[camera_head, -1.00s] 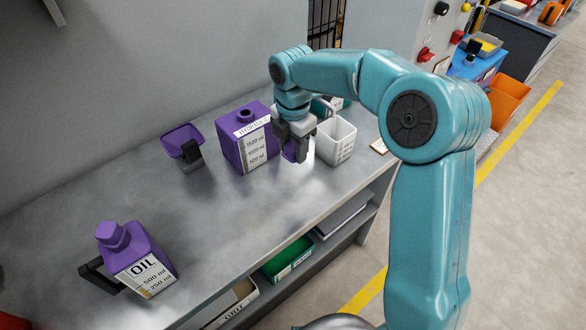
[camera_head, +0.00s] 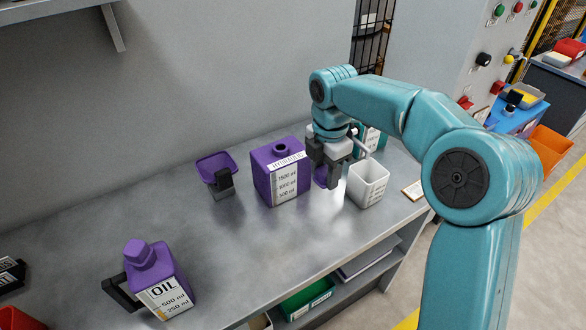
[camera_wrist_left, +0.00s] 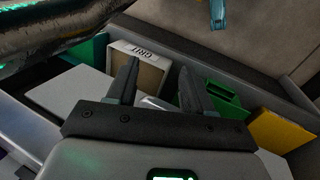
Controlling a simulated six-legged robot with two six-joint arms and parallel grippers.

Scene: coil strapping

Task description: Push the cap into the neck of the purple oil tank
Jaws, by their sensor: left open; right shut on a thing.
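The purple oil tank (camera_head: 265,182) stands upright on the grey bench in the head view, a white scale label on its front. Its round neck (camera_head: 281,149) is open on top, with no cap in it. My right gripper (camera_head: 322,176) points down just right of the tank, shut on a purple piece, apparently the cap (camera_head: 321,180). The fingers hide much of that piece; whether it touches the bench is unclear. My left gripper (camera_wrist_left: 157,70) is open and empty in the left wrist view, over the lower shelf area. It is not seen in the head view.
A white measuring cup (camera_head: 369,190) stands right of my right gripper, a teal container (camera_head: 372,138) behind it. A purple funnel-like piece (camera_head: 216,167) on a stand is left of the tank. A purple oil jug (camera_head: 160,275) stands front left. The bench (camera_head: 235,235) between is clear.

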